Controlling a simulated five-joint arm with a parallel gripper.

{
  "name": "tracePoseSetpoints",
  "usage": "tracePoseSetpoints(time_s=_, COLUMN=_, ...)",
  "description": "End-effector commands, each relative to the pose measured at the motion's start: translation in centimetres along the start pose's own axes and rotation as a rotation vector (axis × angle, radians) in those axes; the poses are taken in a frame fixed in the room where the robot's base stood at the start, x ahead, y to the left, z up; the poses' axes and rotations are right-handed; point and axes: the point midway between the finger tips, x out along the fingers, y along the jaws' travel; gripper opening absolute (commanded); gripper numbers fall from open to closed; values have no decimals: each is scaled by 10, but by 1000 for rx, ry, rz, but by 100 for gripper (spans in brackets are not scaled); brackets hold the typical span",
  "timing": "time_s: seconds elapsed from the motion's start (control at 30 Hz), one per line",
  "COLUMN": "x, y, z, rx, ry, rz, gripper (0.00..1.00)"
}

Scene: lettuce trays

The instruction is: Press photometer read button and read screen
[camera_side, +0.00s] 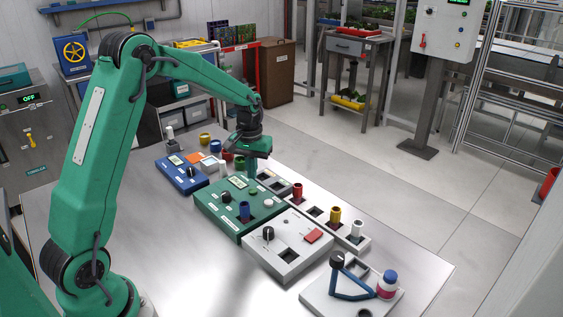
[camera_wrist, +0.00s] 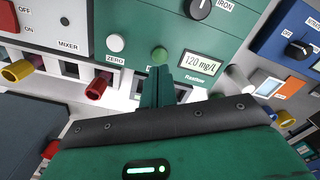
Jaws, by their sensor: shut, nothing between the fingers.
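The photometer is a green box (camera_side: 222,217) on the bench, and its panel fills the upper middle of the wrist view. Its screen (camera_wrist: 200,63) reads "120 mg/L"; in the side view the screen (camera_side: 238,181) is too small to read. A green button (camera_wrist: 159,54) is left of the screen, and a white button (camera_wrist: 115,43) marked ZERO is farther left. A black knob (camera_wrist: 198,8) points toward IRON. My gripper (camera_wrist: 159,70) is shut and empty, its tips close to the green button; I cannot tell if they touch. It hangs over the photometer's far edge in the side view (camera_side: 252,175).
A grey mixer box (camera_side: 285,258) with a red switch stands right of the photometer, and a blue box (camera_side: 178,180) left. A rack (camera_side: 318,225) with red, yellow and white vials runs behind. A blue vial (camera_side: 244,209) stands in the photometer.

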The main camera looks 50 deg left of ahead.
Motion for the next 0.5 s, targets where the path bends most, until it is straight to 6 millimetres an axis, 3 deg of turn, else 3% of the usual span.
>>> tracePoseSetpoints(time_s=0.5, x=-32, y=0, z=0, rx=0, ry=0, rz=0, gripper=0)
